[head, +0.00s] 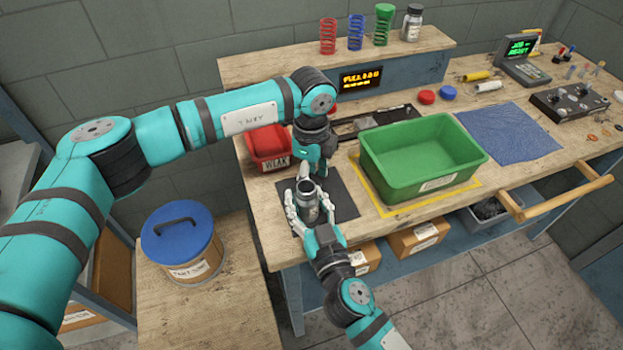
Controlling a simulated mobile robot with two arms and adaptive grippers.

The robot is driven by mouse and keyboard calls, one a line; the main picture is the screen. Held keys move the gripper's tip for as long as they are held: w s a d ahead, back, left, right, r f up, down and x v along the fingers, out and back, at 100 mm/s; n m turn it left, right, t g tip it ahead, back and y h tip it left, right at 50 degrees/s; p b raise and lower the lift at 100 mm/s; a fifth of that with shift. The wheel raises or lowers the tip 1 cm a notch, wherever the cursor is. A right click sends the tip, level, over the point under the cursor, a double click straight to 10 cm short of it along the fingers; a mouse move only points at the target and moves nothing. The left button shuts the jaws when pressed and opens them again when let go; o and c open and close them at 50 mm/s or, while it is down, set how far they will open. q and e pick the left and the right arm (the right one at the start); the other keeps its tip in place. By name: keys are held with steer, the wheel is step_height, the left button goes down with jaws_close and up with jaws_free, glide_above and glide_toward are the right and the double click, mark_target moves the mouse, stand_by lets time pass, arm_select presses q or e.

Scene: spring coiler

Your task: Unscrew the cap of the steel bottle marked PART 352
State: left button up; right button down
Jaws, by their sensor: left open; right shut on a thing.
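A small steel bottle (309,204) stands on or just above a dark mat (343,203) at the left front of the bench. My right gripper (308,208) comes from the front and is shut on the bottle's body, one finger on each side. The bottle looks upright. A grey round top (306,186) shows on it; I cannot tell cap from neck. No PART 352 marking is legible. My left gripper (313,170) points down, open, just above and behind the bottle's top. Its fingertips are partly hidden, and contact with the top cannot be told.
A red bin (266,150) marked WEAK sits behind left, and a large green bin (408,190) stands close on the right. A capped bottle (411,24) and springs (383,24) stand on the back shelf. A blue-lidded drum (182,240) is at left.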

steer(key=c, duration=0.6)
jaws_free()
arm_select(q)
step_height(320, 180, up, 10)
steer(key=shift+r, duration=0.2)
arm_select(e)
steer(key=shift+s, duration=0.1)
steer(key=v, duration=1.1)
steer(key=shift+s, duration=0.35)
arm_select(q)
steer(key=shift+w, duration=0.15)
arm_select(e)
steer(key=shift+d, duration=0.15)
arm_select(q)
steer(key=shift+w+d, duration=0.25)
steer(key=shift+w, duration=0.95)
steer(key=shift+w+d, duration=0.2)
steer(key=shift+w, duration=0.95)
arm_select(e)
steer(key=shift+r, duration=0.1)
